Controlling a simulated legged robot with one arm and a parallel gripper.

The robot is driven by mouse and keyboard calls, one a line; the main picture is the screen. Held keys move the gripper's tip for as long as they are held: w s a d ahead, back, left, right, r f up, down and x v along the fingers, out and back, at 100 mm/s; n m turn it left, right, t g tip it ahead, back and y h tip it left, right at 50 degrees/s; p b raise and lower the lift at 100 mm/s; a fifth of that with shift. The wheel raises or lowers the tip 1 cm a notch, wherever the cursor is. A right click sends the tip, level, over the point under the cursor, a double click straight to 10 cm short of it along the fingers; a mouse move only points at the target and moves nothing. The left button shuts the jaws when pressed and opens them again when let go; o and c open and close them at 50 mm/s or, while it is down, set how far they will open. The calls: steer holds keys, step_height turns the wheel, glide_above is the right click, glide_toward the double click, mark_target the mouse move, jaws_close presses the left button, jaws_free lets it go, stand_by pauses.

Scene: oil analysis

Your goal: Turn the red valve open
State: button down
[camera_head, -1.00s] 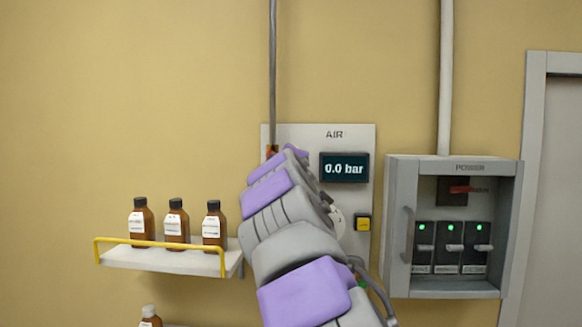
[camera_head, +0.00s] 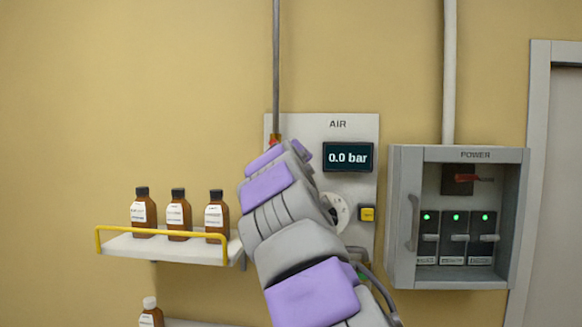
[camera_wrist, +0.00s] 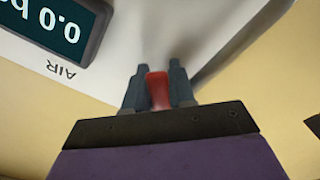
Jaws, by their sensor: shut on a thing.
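The red valve (camera_wrist: 158,91) shows in the wrist view as a red handle between the two dark fingers of my gripper (camera_wrist: 157,88). My gripper is shut on it, one finger on each side. In the head view only a small bit of the red valve (camera_head: 275,140) shows, at the foot of the thin pipe, just above my arm. My arm hides the rest of the valve and my gripper there. The AIR panel (camera_head: 365,128) carries a display (camera_head: 347,157) that reads 0.0 bar.
A shelf (camera_head: 175,249) with a yellow rail and brown bottles is left of my arm. A grey POWER box (camera_head: 402,265) with a red switch and green lights is on the right. A round dial (camera_head: 340,212) and a yellow button (camera_head: 367,214) sit close beside my arm.

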steer(key=shift+w+f+m, duration=0.15)
steer(key=shift+f+m, duration=0.15)
steer(key=shift+f, duration=0.2)
steer(key=c, duration=1.4)
jaws_free()
steer(key=o, duration=0.4)
steer(key=shift+d+r, duration=0.2)
steer(key=shift+c, duration=0.2)
steer(key=shift+r, duration=0.15)
